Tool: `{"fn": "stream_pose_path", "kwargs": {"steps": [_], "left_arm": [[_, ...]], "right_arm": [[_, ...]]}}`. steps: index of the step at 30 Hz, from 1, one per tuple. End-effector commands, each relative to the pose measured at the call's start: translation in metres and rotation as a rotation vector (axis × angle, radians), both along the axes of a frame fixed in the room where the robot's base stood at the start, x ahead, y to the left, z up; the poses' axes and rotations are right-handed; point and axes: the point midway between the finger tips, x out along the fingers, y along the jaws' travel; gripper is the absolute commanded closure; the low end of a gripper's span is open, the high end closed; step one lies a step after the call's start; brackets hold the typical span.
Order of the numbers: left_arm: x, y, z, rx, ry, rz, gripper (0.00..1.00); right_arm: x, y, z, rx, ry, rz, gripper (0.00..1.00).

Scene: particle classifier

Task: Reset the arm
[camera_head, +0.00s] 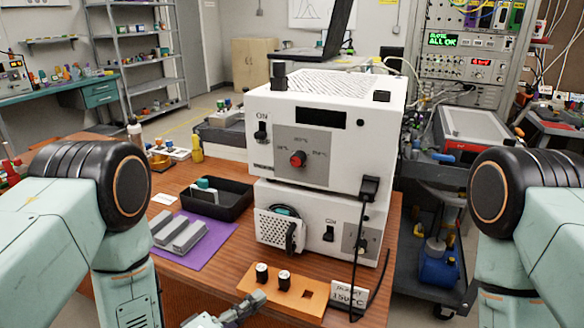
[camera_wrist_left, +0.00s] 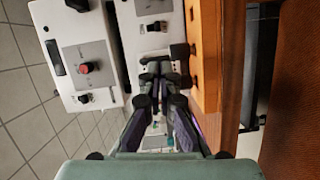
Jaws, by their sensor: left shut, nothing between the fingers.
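My left gripper (camera_head: 254,301) is low in the head view, at the front of the wooden table. Its fingers are shut and empty. It is close to the left front of the orange-brown wooden block (camera_head: 308,291), which carries two black-capped pieces (camera_head: 262,273). I cannot tell whether it touches the block. In the left wrist view, the shut fingertips (camera_wrist_left: 156,68) appear beside the block (camera_wrist_left: 205,75), with the white machine beyond. My left arm is bent in from the left. My right arm shows at the right edge, but its gripper is out of view.
Two stacked white units (camera_head: 375,120) stand on the table behind the block. A temperature sign (camera_head: 342,297) and a black cable are right of it. A purple mat (camera_head: 205,255) with grey pieces and a black tray (camera_head: 236,205) lie left. A dark cart (camera_head: 415,245) stands right.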

Motion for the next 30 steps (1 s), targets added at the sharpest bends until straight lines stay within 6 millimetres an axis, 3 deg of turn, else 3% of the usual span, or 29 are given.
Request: {"fn": "stream_pose_path", "kwargs": {"steps": [4, 8, 11, 15, 18, 22, 26, 30], "left_arm": [[-0.009, 0.012, -0.044, 0.334, 0.011, 0.003, 1.0], [-0.038, 0.037, -0.094, 0.684, 0.101, -0.04, 1.0], [-0.076, 0.062, -0.128, 0.932, 0.206, -0.127, 1.0], [-0.15, 0.099, -0.161, 1.208, 0.402, -0.326, 1.0], [-0.203, 0.118, -0.169, 1.311, 0.539, -0.469, 1.0], [-0.254, 0.133, -0.166, 1.353, 0.683, -0.583, 1.0], [-0.278, 0.139, -0.161, 1.347, 0.767, -0.599, 1.0], [-0.281, 0.139, -0.16, 1.343, 0.775, -0.598, 1.0]], "right_arm": [[0.0, 0.0, 0.0, 0.0, 0.0, 0.0, 0.44], [0.0, 0.0, 0.0, 0.0, 0.0, 0.0, 0.44], [0.0, 0.0, 0.0, 0.0, 0.0, 0.0, 0.44], [0.0, 0.0, 0.0, 0.0, 0.0, 0.0, 0.44], [0.0, 0.0, 0.0, 0.0, 0.0, 0.0, 0.44], [0.0, 0.0, 0.0, 0.0, 0.0, 0.0, 0.44], [0.0, 0.0, 0.0, 0.0, 0.0, 0.0, 0.44], [0.0, 0.0, 0.0, 0.0, 0.0, 0.0, 0.44]]}}
